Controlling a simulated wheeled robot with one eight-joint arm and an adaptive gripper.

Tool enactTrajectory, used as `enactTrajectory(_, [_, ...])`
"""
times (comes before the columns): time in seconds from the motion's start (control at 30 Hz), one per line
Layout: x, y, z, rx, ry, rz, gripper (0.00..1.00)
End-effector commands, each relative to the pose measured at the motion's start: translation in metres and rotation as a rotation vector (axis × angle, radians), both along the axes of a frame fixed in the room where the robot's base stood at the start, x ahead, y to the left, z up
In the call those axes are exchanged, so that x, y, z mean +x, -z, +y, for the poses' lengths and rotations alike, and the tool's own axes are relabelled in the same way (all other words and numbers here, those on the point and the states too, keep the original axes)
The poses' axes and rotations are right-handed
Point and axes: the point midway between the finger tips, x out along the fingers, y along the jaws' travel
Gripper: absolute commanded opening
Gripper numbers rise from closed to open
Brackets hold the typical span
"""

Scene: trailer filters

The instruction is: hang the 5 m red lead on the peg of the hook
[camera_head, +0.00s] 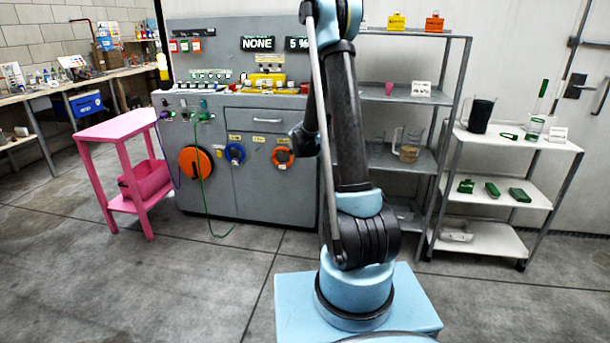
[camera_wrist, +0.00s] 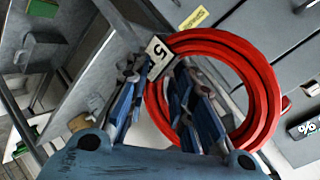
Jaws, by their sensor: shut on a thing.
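The red lead (camera_wrist: 262,85) is a coiled ring with a white tag marked 5 (camera_wrist: 158,57), seen in the wrist view. My gripper (camera_wrist: 160,78) has its blue-grey fingers on either side of the coil's left part and is shut on it. The lead is held up in front of grey cabinet panels. In the head view my arm hides the gripper and the held lead. I cannot make out the hook's peg in either view.
A green cord (camera_head: 205,205) trails to the floor. Grey shelves (camera_head: 410,97) and a white rack (camera_head: 500,190) stand right; a pink table (camera_head: 118,126) stands left.

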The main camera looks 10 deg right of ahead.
Motion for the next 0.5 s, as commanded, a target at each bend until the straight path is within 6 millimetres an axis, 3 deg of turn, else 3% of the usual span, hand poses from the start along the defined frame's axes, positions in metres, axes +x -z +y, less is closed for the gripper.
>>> enactTrajectory(0.2, [0.035,0.045,0.006,0.019,0.064,0.0,0.0])
enactTrajectory(0.5, [0.069,0.11,0.012,0.042,0.154,-0.009,0.0])
